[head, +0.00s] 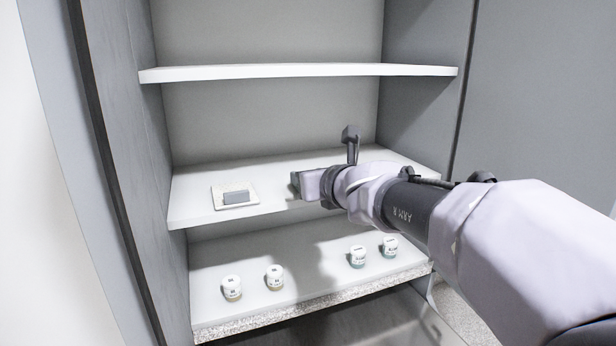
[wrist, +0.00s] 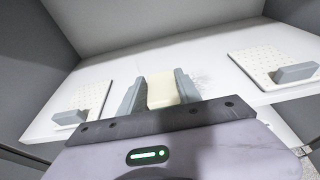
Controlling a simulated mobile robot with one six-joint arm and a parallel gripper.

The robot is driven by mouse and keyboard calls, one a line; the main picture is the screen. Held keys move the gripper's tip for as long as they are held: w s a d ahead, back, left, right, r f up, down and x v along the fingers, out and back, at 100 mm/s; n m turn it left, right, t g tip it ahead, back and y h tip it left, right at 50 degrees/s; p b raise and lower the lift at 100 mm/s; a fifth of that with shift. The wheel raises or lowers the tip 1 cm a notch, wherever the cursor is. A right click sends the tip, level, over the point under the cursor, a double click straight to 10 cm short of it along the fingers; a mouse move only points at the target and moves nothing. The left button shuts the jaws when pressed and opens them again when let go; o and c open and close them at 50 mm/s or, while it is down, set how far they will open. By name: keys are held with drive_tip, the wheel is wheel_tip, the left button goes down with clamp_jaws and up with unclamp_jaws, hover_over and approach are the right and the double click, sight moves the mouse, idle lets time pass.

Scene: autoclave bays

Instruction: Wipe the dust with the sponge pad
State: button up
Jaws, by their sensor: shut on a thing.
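My gripper (head: 300,185) reaches in from the right over the middle shelf of the cabinet. In the wrist view its two grey fingers (wrist: 160,84) are shut on a cream sponge pad (wrist: 162,92), one finger on each side. Faint grey specks of dust (wrist: 198,77) show on the white shelf just right of the pad. I cannot tell whether the pad touches the shelf. In the head view the pad and the dust cannot be made out behind my gripper.
A pale dotted mat (wrist: 92,98) with a grey block (wrist: 69,117) lies left; another mat (wrist: 262,66) with a grey block (wrist: 296,72) lies right. In the head view, an upper shelf (head: 300,71) hangs above, and several small jars (head: 275,277) stand on the bottom shelf (head: 315,285).

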drive_tip(key=shift+d, duration=0.1)
drive_tip(key=shift+w+d+f, duration=0.1)
drive_tip(key=shift+w+d, duration=0.15)
drive_tip(key=shift+d, duration=0.4)
drive_tip(key=shift+w+d, duration=0.25)
drive_tip(key=shift+d, duration=0.35)
drive_tip(key=shift+d, duration=0.15)
drive_tip(key=shift+w+d+p, duration=0.2)
drive_tip(key=shift+w+d, duration=0.1)
drive_tip(key=shift+d, duration=0.35)
drive_tip(key=shift+w+d+p, duration=0.2)
drive_tip(key=shift+w+d, duration=0.05)
drive_tip(key=shift+d, duration=0.35)
drive_tip(key=shift+d, duration=0.1)
drive_tip(key=shift+w+d, duration=0.3)
drive_tip(key=shift+d, duration=0.35)
drive_tip(key=shift+w+d, duration=0.25)
drive_tip(key=shift+d, duration=0.4)
